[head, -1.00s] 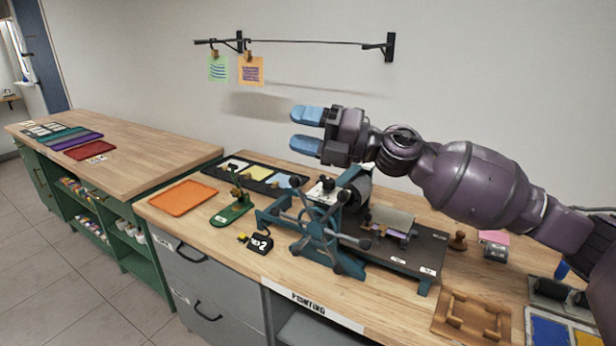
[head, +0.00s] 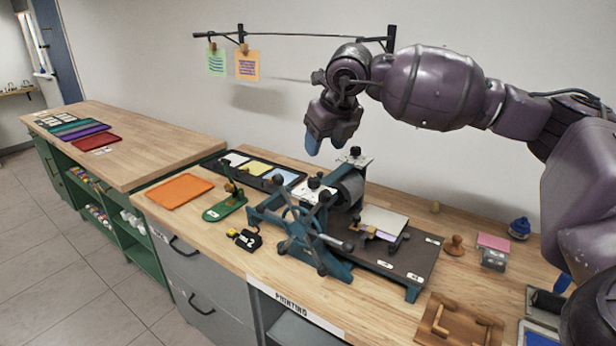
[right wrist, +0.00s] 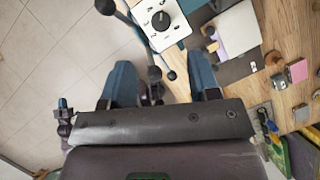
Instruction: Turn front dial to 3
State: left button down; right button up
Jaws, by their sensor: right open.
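The printing press (head: 398,262) stands on the wooden bench, with a spoked handwheel (head: 312,232) at its near side. The front dial (head: 314,184) is a dark knob on a white plate at the near end of the roller. A second dark knob (head: 355,152) sits on a white plate at the far end. My right gripper (head: 314,147) points down above the press, its blue fingers apart from the dials. In the right wrist view, the open gripper (right wrist: 160,78) is empty, and a dial (right wrist: 161,20) with marks around it lies ahead. Its setting is unreadable. My left gripper is out of view.
Left of the press are an orange tray (head: 180,190), a green hand tool (head: 225,207) and a small black device (head: 245,239). A wooden frame (head: 440,326) and stamp (head: 454,245) lie right. A rail with paper cards hangs behind.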

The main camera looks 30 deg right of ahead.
aim_at(314, 179)
jog(key=x, duration=1)
jog(key=shift+f+p, duration=0.3)
jog(key=shift+f, duration=0.15)
jog(key=c, duration=0.9)
